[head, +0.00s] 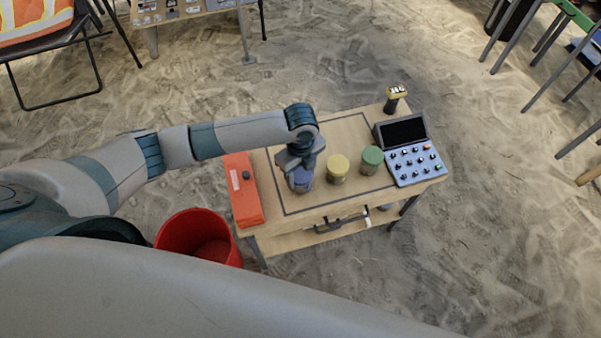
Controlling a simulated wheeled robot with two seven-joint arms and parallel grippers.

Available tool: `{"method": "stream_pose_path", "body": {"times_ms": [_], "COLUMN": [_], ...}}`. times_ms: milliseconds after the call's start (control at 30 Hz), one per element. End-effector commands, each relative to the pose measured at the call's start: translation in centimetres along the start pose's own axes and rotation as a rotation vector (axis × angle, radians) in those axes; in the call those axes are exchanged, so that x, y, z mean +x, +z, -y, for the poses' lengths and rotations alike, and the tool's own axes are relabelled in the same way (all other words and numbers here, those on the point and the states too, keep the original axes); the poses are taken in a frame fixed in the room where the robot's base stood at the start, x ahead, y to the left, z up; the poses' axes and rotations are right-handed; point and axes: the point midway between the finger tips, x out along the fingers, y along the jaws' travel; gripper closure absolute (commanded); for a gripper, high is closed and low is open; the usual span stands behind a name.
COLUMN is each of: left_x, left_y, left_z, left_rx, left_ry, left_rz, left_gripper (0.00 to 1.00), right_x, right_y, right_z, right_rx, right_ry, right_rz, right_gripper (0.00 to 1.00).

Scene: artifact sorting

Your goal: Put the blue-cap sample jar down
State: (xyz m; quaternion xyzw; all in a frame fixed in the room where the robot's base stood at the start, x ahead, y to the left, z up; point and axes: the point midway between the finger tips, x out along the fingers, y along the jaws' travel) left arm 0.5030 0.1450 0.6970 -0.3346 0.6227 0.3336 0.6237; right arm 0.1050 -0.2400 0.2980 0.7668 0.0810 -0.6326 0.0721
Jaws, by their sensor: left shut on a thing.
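The blue-cap sample jar (300,183) is at my left gripper (298,172), inside the dark rectangular outline on the wooden table (265,234). My left gripper points down from above and is shut on the jar, hiding part of its cap. The jar looks upright at table level; I cannot tell whether its base touches the table. A yellow-cap jar (337,168) and a green-cap jar (371,160) stand to its right in a row. My right gripper is not in view.
A red-orange case (243,190) lies at the table's left end. A blue keypad console (414,164) and a small yellow-topped device (394,98) stand at the right. A red bucket (185,228) is on the sand at left. The outlined area behind the jars is clear.

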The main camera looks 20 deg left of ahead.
Motion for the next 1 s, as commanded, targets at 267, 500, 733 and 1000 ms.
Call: {"method": "stream_pose_path", "body": {"times_ms": [267,500,733,1000], "left_x": [0.2,0.1,-1.2,-5.2], "left_y": [0.0,0.0,0.0,0.0], "left_z": [0.0,0.0,0.1,0.2], "left_rx": [0.000,0.000,-0.001,0.001], "left_ry": [0.000,0.000,-0.002,-0.005], "left_rz": [0.000,0.000,0.000,0.001], "left_gripper": [0.34,0.34,0.34,0.34], "right_x": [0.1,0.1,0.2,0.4], "right_y": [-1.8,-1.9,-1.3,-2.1], "right_z": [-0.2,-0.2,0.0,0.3], "right_rx": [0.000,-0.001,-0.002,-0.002], "right_ry": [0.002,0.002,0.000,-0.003], "right_rz": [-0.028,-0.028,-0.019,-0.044], "right_gripper": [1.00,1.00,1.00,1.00]}}
